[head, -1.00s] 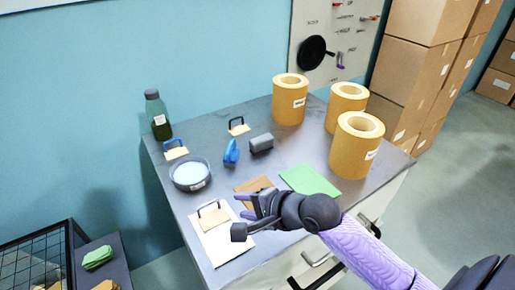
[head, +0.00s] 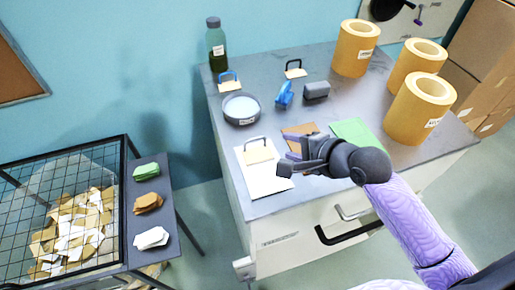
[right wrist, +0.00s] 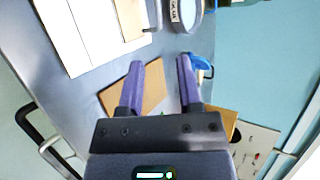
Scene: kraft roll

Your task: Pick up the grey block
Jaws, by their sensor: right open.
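The grey block (head: 316,90) lies on the grey worktable (head: 262,205) in the head view, right of a blue tool (head: 284,94) and in front of the yellow rolls. My right gripper (head: 295,157) is above the table's front part, over the edge of the brown sheet, nearer the front than the grey block and apart from it. The grey block cannot be made out in that view. My left gripper is not in view.
Yellow rolls (head: 418,108) stand at the right and back. A round dish (head: 241,108) and a green bottle (head: 216,47) stand at the left. A white sheet (head: 268,183), brown sheet (head: 299,131) and green sheet (head: 358,133) lie in front. A mesh bin (head: 103,147) stands left.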

